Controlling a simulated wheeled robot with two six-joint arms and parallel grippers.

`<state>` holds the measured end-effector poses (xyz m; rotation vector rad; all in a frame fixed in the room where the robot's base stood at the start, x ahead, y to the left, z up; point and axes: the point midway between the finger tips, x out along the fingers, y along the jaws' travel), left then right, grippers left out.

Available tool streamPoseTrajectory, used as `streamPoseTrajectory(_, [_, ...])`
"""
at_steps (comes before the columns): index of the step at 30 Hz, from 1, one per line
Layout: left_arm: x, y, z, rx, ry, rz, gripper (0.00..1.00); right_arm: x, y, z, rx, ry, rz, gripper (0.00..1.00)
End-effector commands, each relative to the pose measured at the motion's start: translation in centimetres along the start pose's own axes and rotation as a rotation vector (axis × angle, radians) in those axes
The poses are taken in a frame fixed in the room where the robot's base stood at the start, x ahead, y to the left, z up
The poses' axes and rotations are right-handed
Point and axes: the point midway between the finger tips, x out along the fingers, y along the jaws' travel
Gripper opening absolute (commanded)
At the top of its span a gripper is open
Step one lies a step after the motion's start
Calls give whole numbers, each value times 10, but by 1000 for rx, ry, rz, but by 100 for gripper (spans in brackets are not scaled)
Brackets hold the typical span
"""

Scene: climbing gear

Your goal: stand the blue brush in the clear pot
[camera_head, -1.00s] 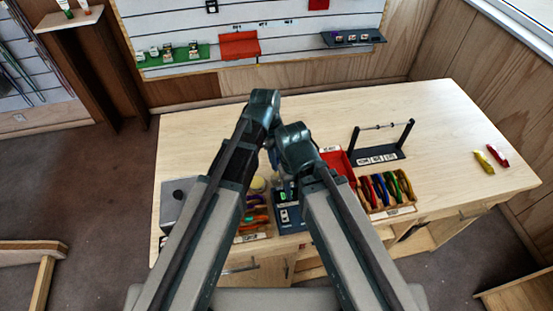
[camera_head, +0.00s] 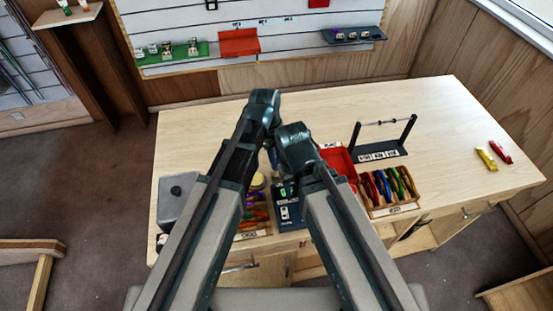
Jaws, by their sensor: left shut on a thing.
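My left gripper (camera_head: 271,154) shows only as a narrow dark patch between my two wrists, over the left front of the table. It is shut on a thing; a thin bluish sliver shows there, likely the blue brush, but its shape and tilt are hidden. My right arm's wrist is close beside it on the right; the right gripper's fingers are hidden behind it. I cannot make out the clear pot; my arms cover much of the table's front middle.
On the wooden table (camera_head: 440,120) are a grey box (camera_head: 180,196), a yellow round thing (camera_head: 258,180), a dark blue tray (camera_head: 288,215), a red bin (camera_head: 340,160), a crate of coloured gear (camera_head: 390,208) and a black rack (camera_head: 381,154). The table's back right is clear.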

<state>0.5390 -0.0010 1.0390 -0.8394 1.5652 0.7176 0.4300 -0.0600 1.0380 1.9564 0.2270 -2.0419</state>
Motion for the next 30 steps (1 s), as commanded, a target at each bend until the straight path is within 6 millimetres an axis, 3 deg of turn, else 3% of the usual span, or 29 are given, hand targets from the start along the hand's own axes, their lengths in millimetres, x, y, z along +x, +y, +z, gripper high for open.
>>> streamPoseTrajectory(30, [18,0,3,0,0,0,0,18,-2,-1,0,0,0,50])
